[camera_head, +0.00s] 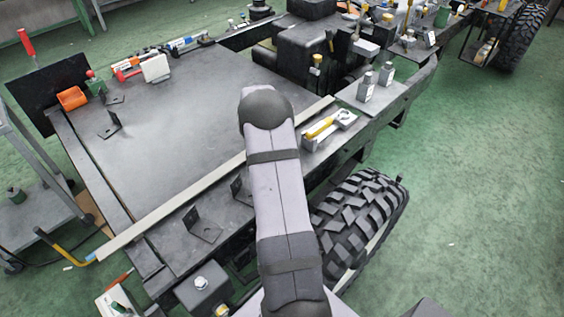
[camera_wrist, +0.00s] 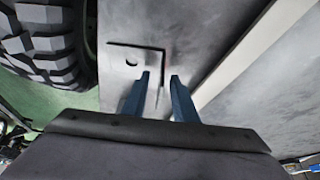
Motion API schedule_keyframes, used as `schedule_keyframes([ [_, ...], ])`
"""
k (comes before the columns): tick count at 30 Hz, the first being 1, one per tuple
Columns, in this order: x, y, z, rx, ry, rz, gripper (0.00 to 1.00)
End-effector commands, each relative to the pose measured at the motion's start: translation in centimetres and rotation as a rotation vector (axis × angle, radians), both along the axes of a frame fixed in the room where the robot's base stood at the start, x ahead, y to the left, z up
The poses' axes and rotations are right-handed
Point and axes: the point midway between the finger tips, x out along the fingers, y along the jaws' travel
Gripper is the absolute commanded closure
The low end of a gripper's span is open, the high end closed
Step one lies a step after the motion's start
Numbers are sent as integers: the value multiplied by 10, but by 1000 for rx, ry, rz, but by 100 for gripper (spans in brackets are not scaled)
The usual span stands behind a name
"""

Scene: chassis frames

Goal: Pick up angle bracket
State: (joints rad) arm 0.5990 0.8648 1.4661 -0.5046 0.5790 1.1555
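In the wrist view, a grey angle bracket (camera_wrist: 126,72) lies with its holed flat leg on a dark metal surface and its other leg standing up. My gripper (camera_wrist: 160,76) is open, its two blue fingers apart. The fingertips appear to be on either side of the upright leg; I cannot tell whether they touch it. In the head view my arm hides the gripper. Dark angle brackets there include one at the near edge (camera_head: 202,227), one partly hidden beside my arm (camera_head: 238,190), and one on the large plate (camera_head: 109,127).
A long pale bar (camera_head: 170,205) crosses the chassis plate (camera_head: 185,110); it also shows right of the fingers in the wrist view (camera_wrist: 245,50). A knobbly tyre (camera_head: 352,218) stands close right of my arm. A tray with a yellow-handled tool (camera_head: 328,128) sits right of the arm.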

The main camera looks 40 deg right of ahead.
Motion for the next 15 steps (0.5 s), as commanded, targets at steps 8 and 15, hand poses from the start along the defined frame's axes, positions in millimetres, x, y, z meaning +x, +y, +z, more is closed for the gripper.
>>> schedule_keyframes([
  [8, 0, 0, 0, 0, 0, 0, 100],
  [15, 1, 0, 1, -2, -2, 1, 100],
])
